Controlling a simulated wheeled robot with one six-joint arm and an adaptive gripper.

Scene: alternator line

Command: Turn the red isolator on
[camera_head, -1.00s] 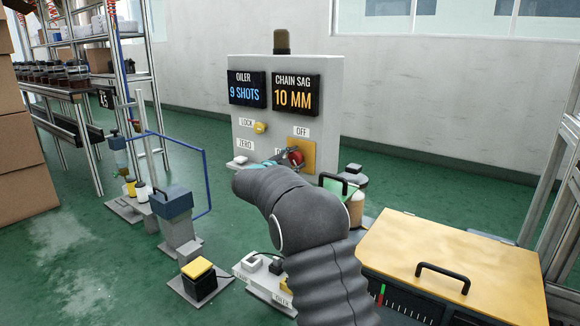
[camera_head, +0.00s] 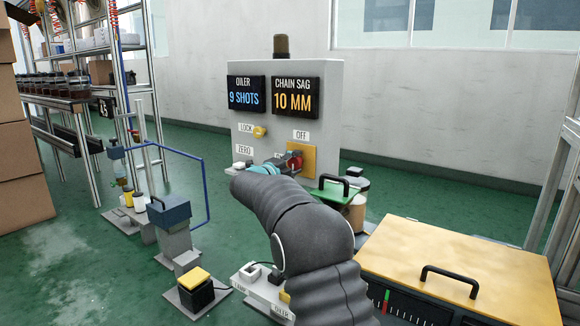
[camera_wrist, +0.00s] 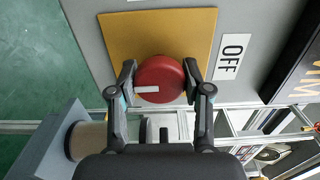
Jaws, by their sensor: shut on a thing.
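The red isolator (camera_head: 294,160) is a round red knob on a yellow plate (camera_head: 309,158) at the right of the grey control panel (camera_head: 322,120). In the wrist view the red isolator (camera_wrist: 160,78) fills the space between the two fingers, and a white mark on its face lies level in that view, toward the left. My gripper (camera_wrist: 160,85) is shut on the knob, with a finger on each side. The OFF label (camera_wrist: 232,56) is beside the yellow plate. In the head view my arm hides the area below the knob.
The panel also has a yellow LOCK knob (camera_head: 260,132) and two displays reading 9 SHOTS (camera_head: 245,93) and 10 MM (camera_head: 293,97). A green-lidded container (camera_head: 335,190) stands right of my arm. A wooden-topped cabinet (camera_head: 455,255) is at the lower right.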

